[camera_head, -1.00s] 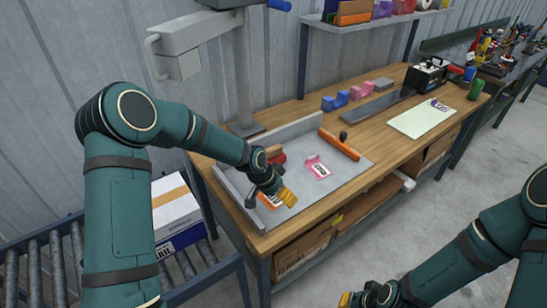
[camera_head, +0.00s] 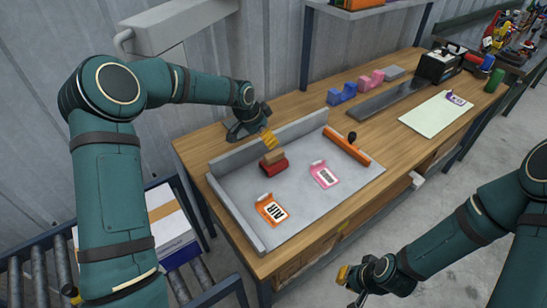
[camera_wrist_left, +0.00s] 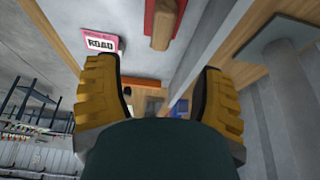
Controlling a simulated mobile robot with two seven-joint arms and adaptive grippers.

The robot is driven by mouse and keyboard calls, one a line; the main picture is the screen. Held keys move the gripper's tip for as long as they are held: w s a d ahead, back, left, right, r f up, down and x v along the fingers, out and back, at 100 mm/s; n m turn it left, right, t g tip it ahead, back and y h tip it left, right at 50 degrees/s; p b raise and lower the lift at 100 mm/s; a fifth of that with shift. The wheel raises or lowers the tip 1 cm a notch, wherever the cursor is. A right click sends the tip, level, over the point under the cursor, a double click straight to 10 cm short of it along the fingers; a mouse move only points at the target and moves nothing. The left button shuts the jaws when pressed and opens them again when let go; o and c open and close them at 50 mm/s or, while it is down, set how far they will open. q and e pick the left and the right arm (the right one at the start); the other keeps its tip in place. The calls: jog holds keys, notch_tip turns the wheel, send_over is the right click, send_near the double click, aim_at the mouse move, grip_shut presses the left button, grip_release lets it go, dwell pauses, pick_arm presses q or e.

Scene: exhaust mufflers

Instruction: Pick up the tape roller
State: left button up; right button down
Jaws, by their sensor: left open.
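No thing is plainly a tape roller. A red block with a brown top (camera_head: 272,162) lies on the grey tray (camera_head: 310,218); a blue (camera_head: 341,94) and a pink dispenser-like piece (camera_head: 370,78) stand farther back on the bench. I cannot tell which is meant. My left gripper (camera_head: 268,139) is open and empty, above the tray's back wall, near the red block. In the left wrist view the red block (camera_wrist_left: 150,18) shows beyond its spread yellow fingers. My right gripper (camera_head: 350,284) hangs in front of the bench; its finger opening is unclear.
On the tray lie an orange AIR label piece (camera_head: 271,209) and a pink label piece (camera_head: 324,175). An orange bar (camera_head: 346,147) with a black knob lies along its right side. A clipboard (camera_head: 436,115) and a dark strip (camera_head: 392,98) lie rightward. A white box (camera_head: 172,226) sits on the rollers at left.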

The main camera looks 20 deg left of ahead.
aim_at(273, 152)
pick_arm(q)
jog(key=x, duration=0.7)
jog(key=shift+d+f+b, duration=0.1)
jog(key=shift+f+b, duration=0.2)
jog(key=shift+x, duration=2.65)
jog(key=shift+a, duration=0.2)
grip_shut()
